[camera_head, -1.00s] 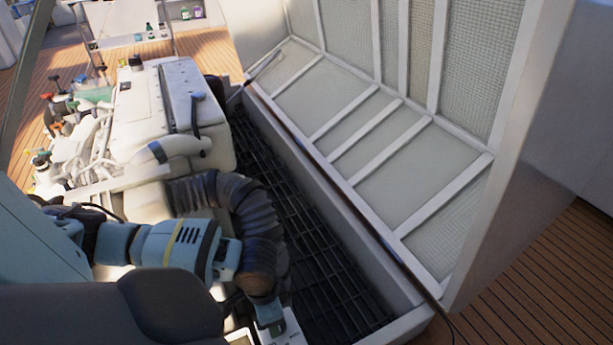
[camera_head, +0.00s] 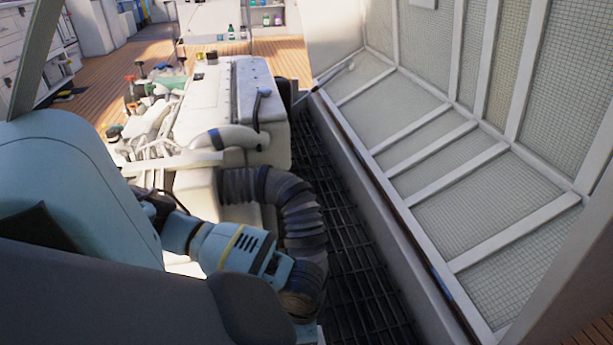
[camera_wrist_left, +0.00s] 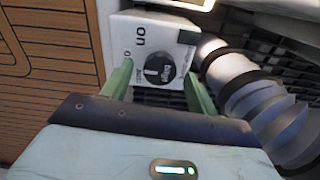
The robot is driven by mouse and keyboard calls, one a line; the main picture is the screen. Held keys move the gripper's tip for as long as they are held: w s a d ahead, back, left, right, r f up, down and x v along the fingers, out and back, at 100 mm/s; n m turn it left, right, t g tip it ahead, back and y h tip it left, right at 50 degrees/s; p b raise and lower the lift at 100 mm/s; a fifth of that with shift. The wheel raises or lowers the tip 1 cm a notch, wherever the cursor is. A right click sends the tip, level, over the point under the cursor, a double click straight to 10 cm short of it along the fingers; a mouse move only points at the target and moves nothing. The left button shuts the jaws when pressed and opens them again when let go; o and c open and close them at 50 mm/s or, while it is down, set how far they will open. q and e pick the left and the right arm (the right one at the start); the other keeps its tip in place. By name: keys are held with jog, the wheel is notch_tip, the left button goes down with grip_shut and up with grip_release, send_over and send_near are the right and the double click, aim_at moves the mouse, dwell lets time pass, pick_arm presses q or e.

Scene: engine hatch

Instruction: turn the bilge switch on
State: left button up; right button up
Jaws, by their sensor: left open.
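I cannot tell the knob's exact setting. My left gripper (camera_wrist_left: 158,88) is open, with one green finger on each side of the knob's near part. I cannot tell whether the fingers touch it. In the head view my left arm reaches down beside the hose, and its gripper is mostly hidden at the bottom edge. My right gripper is not in view.
A white engine (camera_head: 235,105) stands left of a dark grating (camera_head: 345,240). A ribbed grey hose (camera_head: 290,195) curves close to my left arm and also shows beside the box in the wrist view (camera_wrist_left: 250,95). The raised hatch (camera_head: 440,160) with mesh panels bounds the right.

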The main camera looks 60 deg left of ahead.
pick_arm(q)
jog(key=shift+f, duration=0.5)
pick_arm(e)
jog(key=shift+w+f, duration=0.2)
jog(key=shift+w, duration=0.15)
